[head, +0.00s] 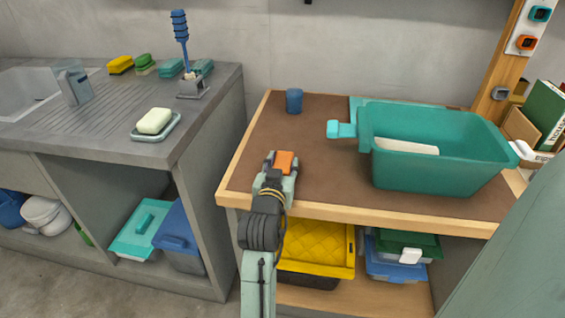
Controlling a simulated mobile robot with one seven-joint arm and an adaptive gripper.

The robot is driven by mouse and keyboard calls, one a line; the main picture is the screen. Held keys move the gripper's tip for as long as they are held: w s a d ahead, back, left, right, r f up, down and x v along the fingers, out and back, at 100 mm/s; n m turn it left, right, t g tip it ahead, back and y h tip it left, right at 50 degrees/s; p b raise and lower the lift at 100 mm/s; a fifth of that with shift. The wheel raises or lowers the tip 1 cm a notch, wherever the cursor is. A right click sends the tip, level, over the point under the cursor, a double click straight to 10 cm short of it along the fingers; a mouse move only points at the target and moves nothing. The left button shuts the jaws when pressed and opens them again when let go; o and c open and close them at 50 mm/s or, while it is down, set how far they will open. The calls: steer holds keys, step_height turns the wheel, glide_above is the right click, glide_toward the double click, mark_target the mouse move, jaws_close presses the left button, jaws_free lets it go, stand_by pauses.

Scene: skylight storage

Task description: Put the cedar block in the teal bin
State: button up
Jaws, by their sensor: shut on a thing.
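My gripper (283,163) is over the near left part of the brown tabletop. It is shut on an orange-brown block, which fits the cedar block (285,160). The block shows at the fingertips; its lower part is hidden by the fingers, and I cannot tell whether it touches the tabletop. The teal bin (435,173) stands to the right on the same table, apart from my gripper. It is open at the top, and a pale, flat, long thing (405,146) shows inside it.
A dark blue cup (294,100) stands at the table's back left. The wooden post (498,70) and books (545,115) are at the right. Brown tabletop (325,165) between gripper and bin is clear.

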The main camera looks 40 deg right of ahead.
steer(key=shift+f, duration=0.25)
steer(key=o, duration=1.2)
steer(key=shift+b, duration=0.35)
